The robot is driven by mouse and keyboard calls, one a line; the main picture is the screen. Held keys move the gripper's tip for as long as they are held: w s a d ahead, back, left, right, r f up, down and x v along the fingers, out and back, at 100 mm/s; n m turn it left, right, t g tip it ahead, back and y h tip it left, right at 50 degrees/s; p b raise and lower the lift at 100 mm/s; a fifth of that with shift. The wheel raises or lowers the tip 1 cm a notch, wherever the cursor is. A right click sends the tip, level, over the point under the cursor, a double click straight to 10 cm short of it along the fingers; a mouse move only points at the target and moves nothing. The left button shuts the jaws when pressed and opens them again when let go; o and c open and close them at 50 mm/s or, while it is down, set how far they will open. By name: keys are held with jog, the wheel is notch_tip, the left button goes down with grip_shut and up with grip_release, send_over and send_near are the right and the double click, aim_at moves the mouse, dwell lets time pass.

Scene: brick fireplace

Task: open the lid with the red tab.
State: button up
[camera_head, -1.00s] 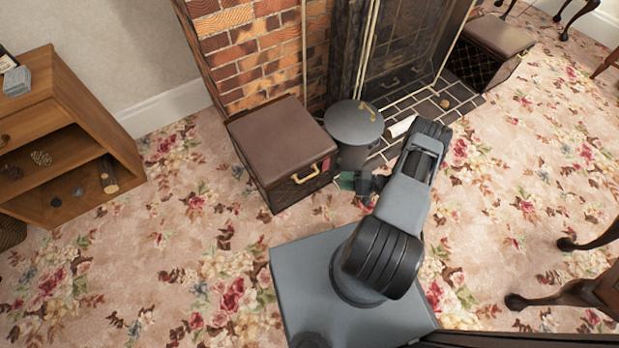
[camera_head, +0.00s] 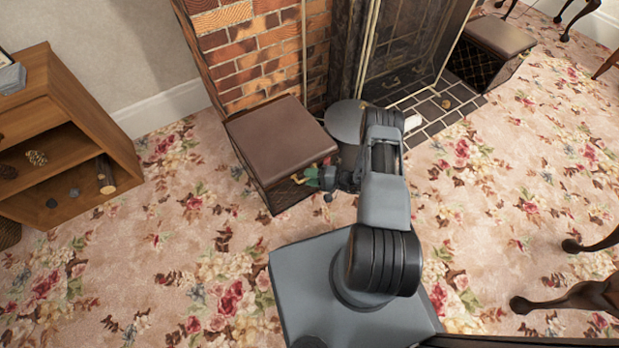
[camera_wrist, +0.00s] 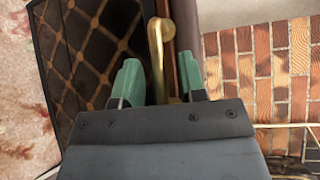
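A low box (camera_head: 262,178) with a brown padded lid (camera_head: 278,138) stands beside the brick fireplace. The lid is closed. A small red tab (camera_head: 327,160) shows at its front right corner. The box's dark lattice side (camera_wrist: 90,50) fills the left.
A grey round-lidded bin (camera_head: 343,120) stands close right of the box, partly behind my arm. A similar padded box (camera_head: 500,36) is at the far right of the hearth. A wooden shelf (camera_head: 65,130) stands left. Patterned carpet (camera_head: 180,250) is clear in front.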

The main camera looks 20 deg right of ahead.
jog(key=shift+w+a, duration=0.15)
jog(key=shift+a, duration=0.15)
grip_shut()
dwell(0.3)
